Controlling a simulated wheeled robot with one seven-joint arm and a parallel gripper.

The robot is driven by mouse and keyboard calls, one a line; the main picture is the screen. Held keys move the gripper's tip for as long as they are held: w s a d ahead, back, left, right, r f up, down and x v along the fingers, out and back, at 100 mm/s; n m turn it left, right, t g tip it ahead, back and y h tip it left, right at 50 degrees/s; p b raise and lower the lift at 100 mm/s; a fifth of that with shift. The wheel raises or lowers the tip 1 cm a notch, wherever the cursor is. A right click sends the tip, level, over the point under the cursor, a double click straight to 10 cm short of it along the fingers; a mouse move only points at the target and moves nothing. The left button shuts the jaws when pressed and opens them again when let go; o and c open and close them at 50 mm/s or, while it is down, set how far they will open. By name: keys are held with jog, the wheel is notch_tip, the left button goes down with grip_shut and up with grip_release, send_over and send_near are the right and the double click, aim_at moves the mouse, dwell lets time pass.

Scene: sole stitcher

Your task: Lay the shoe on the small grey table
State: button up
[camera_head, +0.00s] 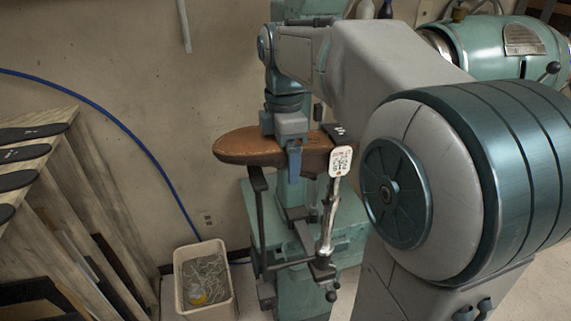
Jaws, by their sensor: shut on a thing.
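A brown shoe (243,146) lies roughly level, its rounded end to the left. My gripper (294,164) reaches down over the middle of the shoe and is shut on it, with a blue-grey finger showing on the near side. The far finger is hidden behind the shoe. The shoe is at the green stitching machine (267,222), just above a dark support arm; I cannot tell whether it touches that arm. My forearm hides much of the right side. I cannot make out a small grey table in this view.
A white tag (340,161) and a metal lever (327,215) stand close to the shoe's right end. A bin of scraps (205,281) is on the floor. A slanted wooden rack (75,190) with dark soles stands left. A blue hose (140,130) runs along the wall.

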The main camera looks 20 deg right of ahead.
notch_tip(320, 180, up, 7)
jog(key=shift+r, duration=0.15)
jog(key=shift+a, duration=0.15)
